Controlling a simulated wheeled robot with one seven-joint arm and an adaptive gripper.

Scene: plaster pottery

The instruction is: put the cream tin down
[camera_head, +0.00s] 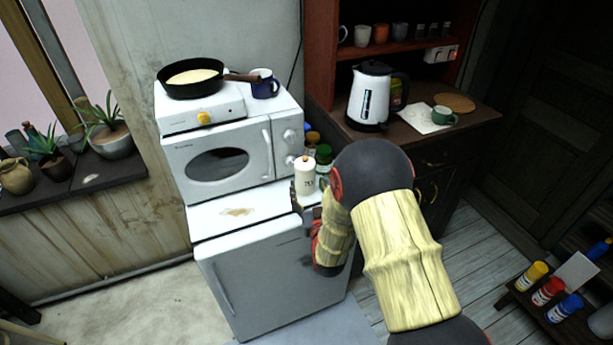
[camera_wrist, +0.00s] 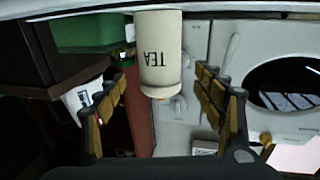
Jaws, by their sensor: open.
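The cream tin (camera_head: 304,178) is a pale cylinder with dark lettering and a small knob on its lid. It stands upright on the top of the small white fridge (camera_head: 222,222), toward its right side, in front of the microwave. In the wrist view the tin (camera_wrist: 158,52) appears upside down, with TEA readable on it. My gripper (camera_wrist: 160,82) is open, with one finger on each side of the tin and visible gaps between. In the head view my gripper (camera_head: 308,208) is beside the tin, partly hidden by my arm.
The microwave (camera_head: 222,150) stands behind the tin and carries a hotplate with a pan (camera_head: 190,78) and a blue mug (camera_head: 265,84). A green-lidded jar (camera_head: 324,158) stands close behind the tin on the right. A kettle (camera_head: 369,97) is on the cabinet. The fridge top's left part is clear.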

